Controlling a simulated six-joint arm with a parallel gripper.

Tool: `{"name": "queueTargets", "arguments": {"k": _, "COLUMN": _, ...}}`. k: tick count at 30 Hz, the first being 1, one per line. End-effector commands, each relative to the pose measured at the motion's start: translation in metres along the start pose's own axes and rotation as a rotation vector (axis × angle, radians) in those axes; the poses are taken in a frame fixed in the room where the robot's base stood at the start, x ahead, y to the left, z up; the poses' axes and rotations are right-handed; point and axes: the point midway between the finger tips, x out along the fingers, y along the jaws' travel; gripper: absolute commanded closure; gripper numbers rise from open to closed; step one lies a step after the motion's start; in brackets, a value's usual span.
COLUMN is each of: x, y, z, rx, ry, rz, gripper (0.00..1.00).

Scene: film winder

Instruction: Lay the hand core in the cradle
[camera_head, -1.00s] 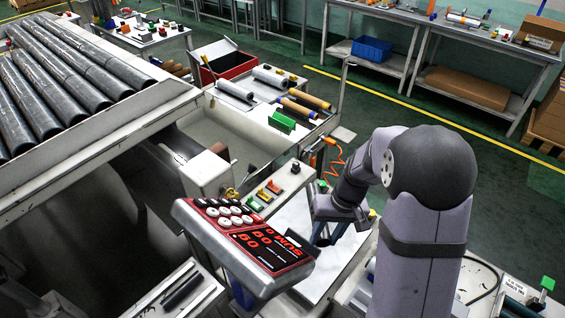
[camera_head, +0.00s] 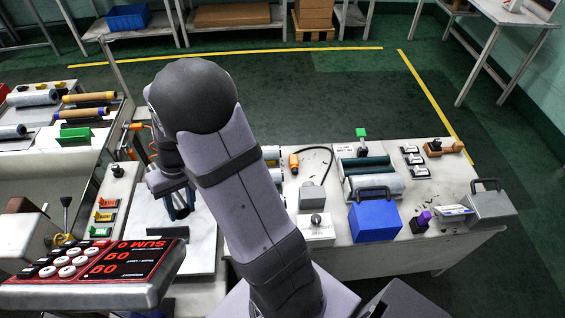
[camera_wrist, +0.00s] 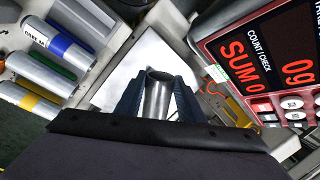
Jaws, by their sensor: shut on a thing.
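The hand core (camera_wrist: 157,97) is a grey metal tube with an open end. In the wrist view it stands between the two dark blue fingers of my gripper (camera_wrist: 157,100), which is shut on it. In the head view my gripper (camera_head: 182,205) hangs over the pale plate (camera_head: 200,248), left of the white bench, and the core is mostly hidden by the arm. I cannot tell for sure which fixture is the cradle; a stand with dark green and grey rollers (camera_head: 366,172) sits on the bench to the right.
A counter panel (camera_head: 95,272) with red digits stands close at left. Rolls with coloured bands (camera_wrist: 50,62) show at left in the wrist view. The bench also holds a blue box (camera_head: 375,219) and a grey handled case (camera_head: 489,207).

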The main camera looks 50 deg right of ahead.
Motion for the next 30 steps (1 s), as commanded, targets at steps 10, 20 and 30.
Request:
{"name": "queueTargets", "arguments": {"k": 10, "x": 0.021, "y": 0.100, "z": -0.038, "rx": 0.699, "ry": 0.142, "rz": -0.001, "gripper": 0.89}}
{"name": "queueTargets", "arguments": {"k": 20, "x": 0.032, "y": 0.199, "z": -0.050, "rx": 1.355, "ry": 0.273, "rz": 0.000, "gripper": 0.89}}
{"name": "queueTargets", "arguments": {"k": 30, "x": 0.040, "y": 0.294, "z": -0.041, "rx": 1.959, "ry": 0.394, "rz": 0.000, "gripper": 0.89}}
